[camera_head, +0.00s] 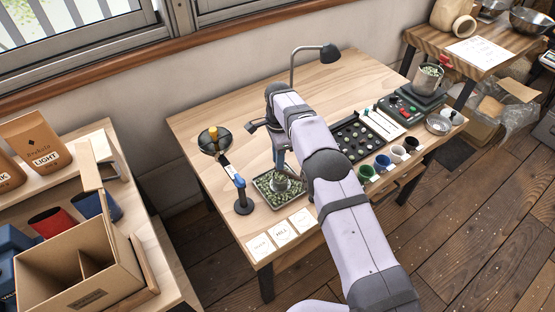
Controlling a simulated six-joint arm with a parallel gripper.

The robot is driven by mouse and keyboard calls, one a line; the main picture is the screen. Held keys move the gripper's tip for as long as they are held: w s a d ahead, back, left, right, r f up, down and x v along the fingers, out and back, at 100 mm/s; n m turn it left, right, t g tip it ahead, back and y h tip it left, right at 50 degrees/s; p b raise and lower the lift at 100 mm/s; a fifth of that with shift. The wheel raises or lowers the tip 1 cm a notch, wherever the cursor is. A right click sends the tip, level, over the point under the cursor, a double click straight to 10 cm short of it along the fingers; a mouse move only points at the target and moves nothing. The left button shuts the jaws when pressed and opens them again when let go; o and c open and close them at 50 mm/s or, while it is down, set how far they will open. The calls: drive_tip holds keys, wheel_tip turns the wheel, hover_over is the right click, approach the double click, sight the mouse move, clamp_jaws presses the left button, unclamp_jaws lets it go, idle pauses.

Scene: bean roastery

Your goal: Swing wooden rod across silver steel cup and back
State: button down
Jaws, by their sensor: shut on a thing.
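A small silver steel cup (282,185) filled with green beans stands upright in a dark tray (262,190) with loose green beans in it. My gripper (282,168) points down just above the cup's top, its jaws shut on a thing. The wooden rod is too small and too covered by my gripper to make out clearly; it seems to be in the jaws at the cup's rim. I cannot tell whether it touches the rim.
A black stand with a round dish (214,140) and a blue-handled tool stands left of the tray. White cards (282,233) lie in front. A dark sorting tray (352,138), coloured cups (383,163) and a scale (425,92) with a bean-filled container are at the right. My arm crosses the table.

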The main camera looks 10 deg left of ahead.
drive_tip(key=c, duration=1.6)
unclamp_jaws()
drive_tip(key=shift+c, duration=0.2)
drive_tip(key=shift+r+b, duration=0.5)
drive_tip(key=shift+r, duration=3.2)
